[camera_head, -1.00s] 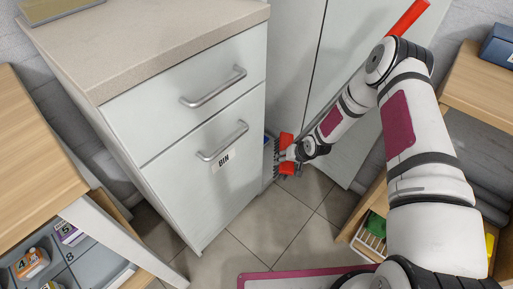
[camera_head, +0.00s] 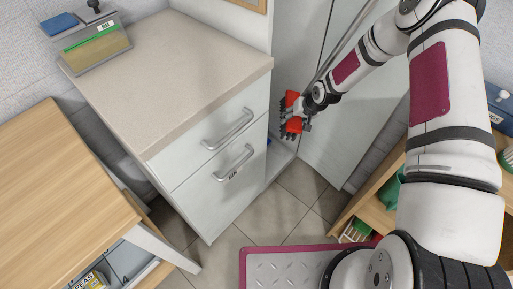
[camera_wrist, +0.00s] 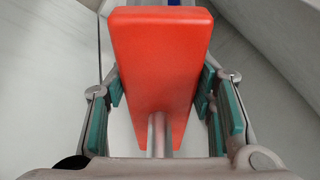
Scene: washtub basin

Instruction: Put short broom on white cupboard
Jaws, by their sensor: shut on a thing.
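The short broom has a red head (camera_head: 292,101) with dark bristles and a thin grey handle (camera_head: 347,38) slanting up to the right, out of the head view. My gripper (camera_head: 301,112) is shut on the broom at its red head, which fills the space between the teal finger pads in the wrist view (camera_wrist: 160,70). The broom is held in the air, right of the low white cupboard (camera_head: 205,170), near the level of its upper drawer. This cupboard has two handled drawers and a beige top (camera_head: 175,70). The bristle tips are partly hidden.
A tall white cupboard (camera_head: 350,125) stands right behind the broom. Wooden units stand left (camera_head: 60,190) and right (camera_head: 360,205).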

